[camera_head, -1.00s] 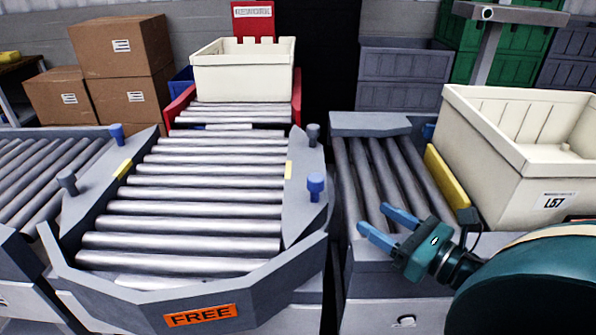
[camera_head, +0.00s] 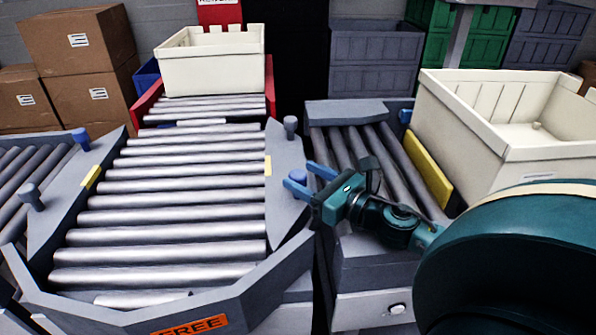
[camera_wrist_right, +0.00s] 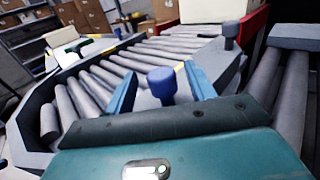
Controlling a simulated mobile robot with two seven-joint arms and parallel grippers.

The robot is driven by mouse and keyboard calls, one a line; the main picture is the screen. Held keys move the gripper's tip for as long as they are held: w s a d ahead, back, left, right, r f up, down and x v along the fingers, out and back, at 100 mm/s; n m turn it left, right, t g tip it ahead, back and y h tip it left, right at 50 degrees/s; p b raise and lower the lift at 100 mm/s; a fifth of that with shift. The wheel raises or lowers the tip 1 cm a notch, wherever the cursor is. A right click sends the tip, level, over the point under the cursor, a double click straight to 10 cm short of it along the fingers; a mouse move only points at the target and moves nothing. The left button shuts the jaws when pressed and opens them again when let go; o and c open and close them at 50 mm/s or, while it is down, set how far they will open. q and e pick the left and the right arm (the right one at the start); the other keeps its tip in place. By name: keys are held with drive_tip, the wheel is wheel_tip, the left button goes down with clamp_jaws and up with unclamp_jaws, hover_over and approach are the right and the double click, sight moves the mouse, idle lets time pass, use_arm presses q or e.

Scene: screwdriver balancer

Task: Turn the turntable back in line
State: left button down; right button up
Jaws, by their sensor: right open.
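The turntable (camera_head: 150,215) is a grey roller deck with angled side plates and an orange FREE label (camera_head: 190,326) on its front. Its rollers run roughly toward the red-sided conveyor (camera_head: 205,108) behind it. A blue-capped post (camera_head: 298,176) stands on its right side plate, with a grey post (camera_head: 290,126) farther back. My right gripper (camera_head: 302,178) is open at the blue-capped post. In the right wrist view the post (camera_wrist_right: 162,85) stands between the blue fingers, apart from both as far as I can see. My left gripper is not in view.
A cream crate (camera_head: 210,70) sits on the red-sided conveyor. A larger cream crate (camera_head: 480,125) stands at right beside a yellow bar (camera_head: 430,168). Another roller lane (camera_head: 345,150) lies right of the turntable. Cardboard boxes (camera_head: 80,40) are stacked at back left.

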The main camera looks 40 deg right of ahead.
drive_tip(key=shift+x, duration=1.2)
drive_tip(key=shift+c, duration=0.4)
clamp_jaws()
